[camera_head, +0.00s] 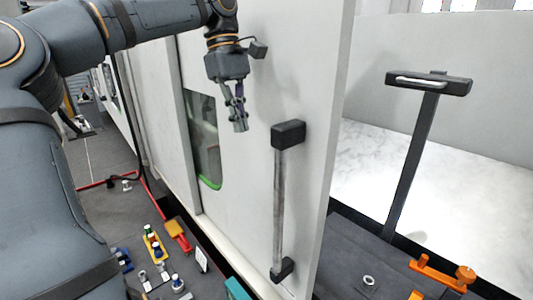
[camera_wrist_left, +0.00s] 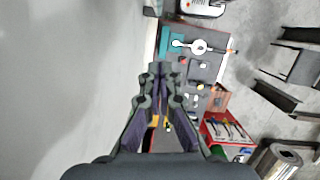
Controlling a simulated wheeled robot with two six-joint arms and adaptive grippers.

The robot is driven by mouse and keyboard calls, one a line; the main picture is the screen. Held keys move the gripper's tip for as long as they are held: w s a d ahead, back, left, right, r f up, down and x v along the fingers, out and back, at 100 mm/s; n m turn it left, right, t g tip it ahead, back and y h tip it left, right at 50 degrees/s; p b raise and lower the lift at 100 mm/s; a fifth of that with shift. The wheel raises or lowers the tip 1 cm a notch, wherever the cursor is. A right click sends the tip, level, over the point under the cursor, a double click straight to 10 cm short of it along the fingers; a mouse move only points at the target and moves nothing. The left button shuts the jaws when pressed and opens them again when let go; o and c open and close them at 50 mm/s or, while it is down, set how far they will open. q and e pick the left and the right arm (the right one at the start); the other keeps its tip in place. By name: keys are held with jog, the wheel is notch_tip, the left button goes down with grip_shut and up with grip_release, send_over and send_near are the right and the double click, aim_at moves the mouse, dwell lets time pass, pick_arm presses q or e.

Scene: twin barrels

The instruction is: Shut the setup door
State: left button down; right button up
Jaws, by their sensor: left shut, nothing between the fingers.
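The setup door (camera_head: 240,160) is a tall light-grey panel in the middle of the head view. Its free edge stands apart from the right side, leaving a wide opening there. A vertical bar handle (camera_head: 279,210) with black end blocks is fixed near that edge. My left gripper (camera_head: 240,125) is shut and empty, pointing down in front of the door, left of and above the handle's top; contact with the door cannot be told. In the left wrist view my shut fingers (camera_wrist_left: 160,75) show beside a plain pale surface (camera_wrist_left: 70,70) on the left. My right gripper is not in view.
Through the opening is a pale speckled surface (camera_head: 440,190) with a dark post and crossbar (camera_head: 425,85). Orange fixtures (camera_head: 443,273) lie at lower right. Small tools and a red-yellow item (camera_head: 178,234) lie below the door. A red toolbox (camera_wrist_left: 226,130) shows in the wrist view.

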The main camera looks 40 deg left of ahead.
pick_arm(q)
jog(key=d+f+p, duration=0.2)
jog(key=d+f, duration=0.5)
jog(key=f, duration=0.1)
jog(key=shift+w+d, duration=0.15)
jog(key=shift+w, duration=0.2)
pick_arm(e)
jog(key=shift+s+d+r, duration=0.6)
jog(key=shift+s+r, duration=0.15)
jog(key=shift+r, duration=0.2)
pick_arm(q)
jog(key=shift+f, duration=0.15)
